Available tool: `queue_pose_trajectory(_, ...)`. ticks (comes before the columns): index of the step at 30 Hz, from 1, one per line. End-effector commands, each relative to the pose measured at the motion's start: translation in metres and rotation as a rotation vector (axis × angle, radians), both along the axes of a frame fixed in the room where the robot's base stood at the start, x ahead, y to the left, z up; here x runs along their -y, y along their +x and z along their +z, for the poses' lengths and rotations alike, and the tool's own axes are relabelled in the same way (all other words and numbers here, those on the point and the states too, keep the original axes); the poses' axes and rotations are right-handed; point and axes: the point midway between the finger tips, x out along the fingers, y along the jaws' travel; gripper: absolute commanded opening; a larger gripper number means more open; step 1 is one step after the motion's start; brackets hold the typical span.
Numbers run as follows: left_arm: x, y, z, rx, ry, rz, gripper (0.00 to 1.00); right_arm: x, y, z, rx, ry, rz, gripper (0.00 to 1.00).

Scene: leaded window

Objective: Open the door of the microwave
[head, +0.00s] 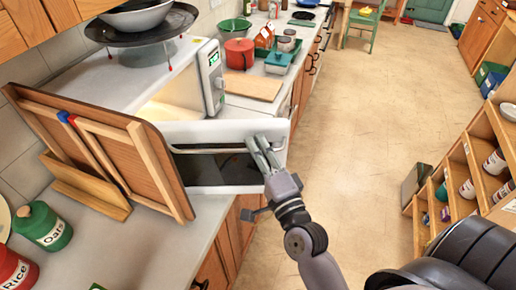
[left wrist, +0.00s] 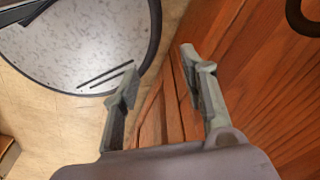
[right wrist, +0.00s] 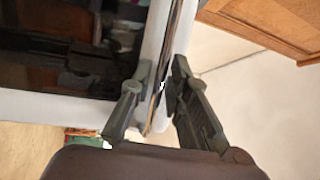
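The white microwave (head: 212,78) stands on the counter with its door (head: 224,131) swung open toward me, and its lit inside (head: 178,100) shows behind the door. The door has a dark window and a thin metal handle (head: 205,151). My right gripper (head: 258,150) is at the right part of the door. In the right wrist view its fingers (right wrist: 160,80) are close together on either side of the handle bar (right wrist: 170,45) and look shut on it.
A wooden rack with boards (head: 105,150) stands left of the door, close to it. A green oats canister (head: 43,227) and a red rice canister (head: 14,270) are at the front left. A cutting board (head: 252,86) lies beyond the microwave. The floor (head: 355,130) at right is clear.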

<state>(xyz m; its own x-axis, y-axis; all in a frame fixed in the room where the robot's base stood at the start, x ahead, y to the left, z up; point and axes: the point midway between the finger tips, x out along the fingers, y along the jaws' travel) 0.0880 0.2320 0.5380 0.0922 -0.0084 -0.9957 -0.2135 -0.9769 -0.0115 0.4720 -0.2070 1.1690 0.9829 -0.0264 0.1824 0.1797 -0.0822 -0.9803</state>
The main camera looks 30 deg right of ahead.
Motion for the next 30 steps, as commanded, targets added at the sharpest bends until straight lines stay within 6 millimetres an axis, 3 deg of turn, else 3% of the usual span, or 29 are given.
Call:
queue_pose_trajectory(10,-0.006,-0.002,0.000,-0.004,0.007,0.002,0.40,-0.001,-0.013,-0.005,-0.005,-0.001,0.001,0.17)
queue_pose_trajectory(24,-0.004,-0.001,0.000,-0.001,0.004,0.000,0.40,-0.004,-0.096,-0.020,-0.006,-0.001,0.004,0.17)
queue_pose_trajectory(30,-0.004,-0.001,0.000,-0.001,0.004,0.000,0.40,-0.004,-0.114,-0.022,-0.003,0.000,0.002,0.17)
